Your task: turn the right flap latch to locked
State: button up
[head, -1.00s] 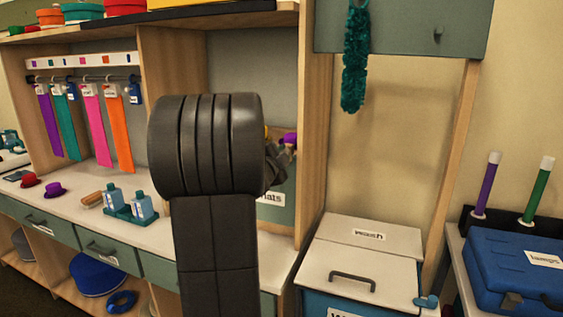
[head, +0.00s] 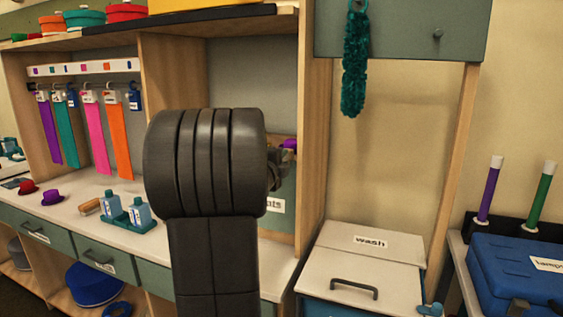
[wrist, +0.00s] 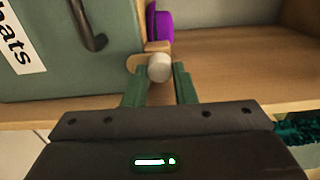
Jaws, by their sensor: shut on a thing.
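The right flap latch shows in the wrist view as a tan tab with a pale round knob (wrist: 159,67), at the edge of the green hats flap (wrist: 60,60). My gripper (wrist: 160,88) has its two green fingers on either side of the latch, shut on it. The tab reaches out to the left of the knob, towards the flap. In the head view the hats flap (head: 284,222) is mostly behind my arm. There my gripper and the latch are largely hidden, so I cannot tell the latch's exact angle.
A purple hat (wrist: 163,25) sits in the cubby just behind the latch. A dark handle (wrist: 90,25) stands out from the flap. A wooden upright (head: 314,150) rises close to the right of my gripper. The wash bin (head: 365,262) stands below right.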

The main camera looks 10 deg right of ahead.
jog(key=o, duration=1)
jog(key=shift+c, duration=0.2)
jog(key=v, duration=1.3)
jog(key=shift+s+a, duration=0.25)
jog(key=shift+s, duration=0.1)
jog(key=x, duration=1.4)
jog(key=shift+s+a, duration=0.1)
